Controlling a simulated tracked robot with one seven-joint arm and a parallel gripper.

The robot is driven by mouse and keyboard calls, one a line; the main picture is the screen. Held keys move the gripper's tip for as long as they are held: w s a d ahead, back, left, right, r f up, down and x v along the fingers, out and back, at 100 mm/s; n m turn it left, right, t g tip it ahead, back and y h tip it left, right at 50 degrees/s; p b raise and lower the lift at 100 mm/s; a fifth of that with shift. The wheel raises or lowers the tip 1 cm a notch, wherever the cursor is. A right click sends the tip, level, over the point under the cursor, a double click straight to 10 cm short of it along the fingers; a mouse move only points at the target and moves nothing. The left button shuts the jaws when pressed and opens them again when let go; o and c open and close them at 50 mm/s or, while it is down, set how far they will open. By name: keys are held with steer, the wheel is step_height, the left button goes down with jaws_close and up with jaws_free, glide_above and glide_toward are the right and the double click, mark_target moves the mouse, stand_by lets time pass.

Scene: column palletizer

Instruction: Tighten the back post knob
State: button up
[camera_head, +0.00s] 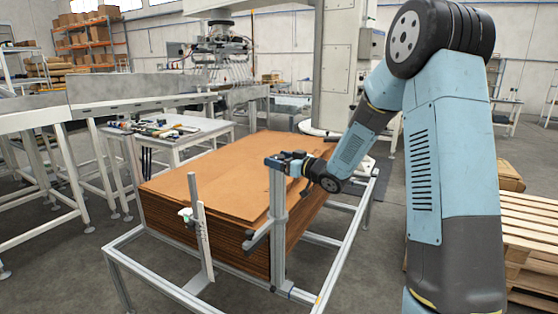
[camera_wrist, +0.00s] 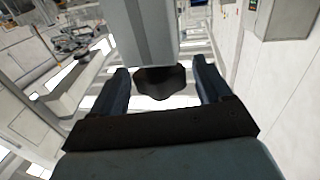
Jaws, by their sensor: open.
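In the wrist view a dark lobed knob (camera_wrist: 160,82) sits at the end of a grey metal post (camera_wrist: 150,30). My gripper (camera_wrist: 161,67) is open, with one finger on each side of the knob. A gap shows between the knob and each finger. In the head view my gripper (camera_head: 280,161) is at the top of an upright aluminium post (camera_head: 279,222) at the near corner of the cardboard stack. The knob cannot be made out there. A second, thinner post (camera_head: 203,240) stands further left with a pale green and white fitting.
A stack of brown cardboard sheets (camera_head: 230,175) fills a low aluminium frame (camera_head: 335,262) around the posts. A dark handle (camera_head: 257,239) sticks out from the nearer post. A tool table (camera_head: 185,137) stands behind, and wooden pallets (camera_head: 530,225) lie at right.

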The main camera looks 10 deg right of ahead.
steer(key=shift+w+a, duration=0.1)
steer(key=shift+a, duration=0.05)
steer(key=c, duration=0.9)
